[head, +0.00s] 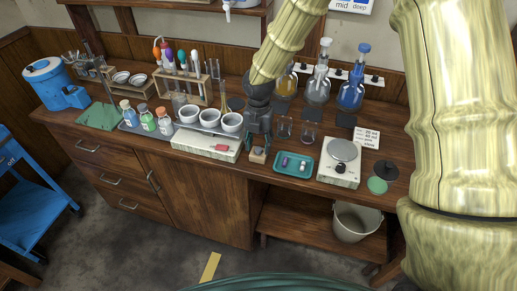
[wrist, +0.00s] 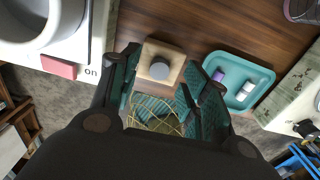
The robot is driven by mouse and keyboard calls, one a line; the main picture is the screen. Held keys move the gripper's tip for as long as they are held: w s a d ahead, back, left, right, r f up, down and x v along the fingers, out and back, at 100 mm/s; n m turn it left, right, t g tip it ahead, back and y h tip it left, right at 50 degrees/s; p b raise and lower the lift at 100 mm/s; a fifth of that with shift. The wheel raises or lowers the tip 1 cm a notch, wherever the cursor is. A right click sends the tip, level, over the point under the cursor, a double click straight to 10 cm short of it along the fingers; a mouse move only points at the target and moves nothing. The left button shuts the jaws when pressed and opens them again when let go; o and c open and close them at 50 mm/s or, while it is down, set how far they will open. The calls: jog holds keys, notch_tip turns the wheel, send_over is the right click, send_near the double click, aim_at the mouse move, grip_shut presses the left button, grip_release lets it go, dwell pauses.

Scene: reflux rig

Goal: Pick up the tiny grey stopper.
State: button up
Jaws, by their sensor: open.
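The tiny grey stopper (wrist: 160,70) sits on a small light wooden block (wrist: 164,53) near the bench's front edge. My gripper (wrist: 161,88) is open, with its teal-padded fingers on either side of the block, and nothing is held between them. In the head view my gripper (head: 259,138) points down just above the wooden block (head: 258,155). The stopper is too small to make out clearly there.
A teal tray (head: 280,167) with small purple and white items lies just right of the block. A white heating base (head: 190,146) with white bowls stands to the left. A balance (head: 326,172) is farther right, and glass beakers (head: 308,139) stand behind.

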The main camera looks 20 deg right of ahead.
jog(key=shift+f, duration=0.95)
jog(key=c, duration=0.8)
jog(key=shift+r, duration=0.1)
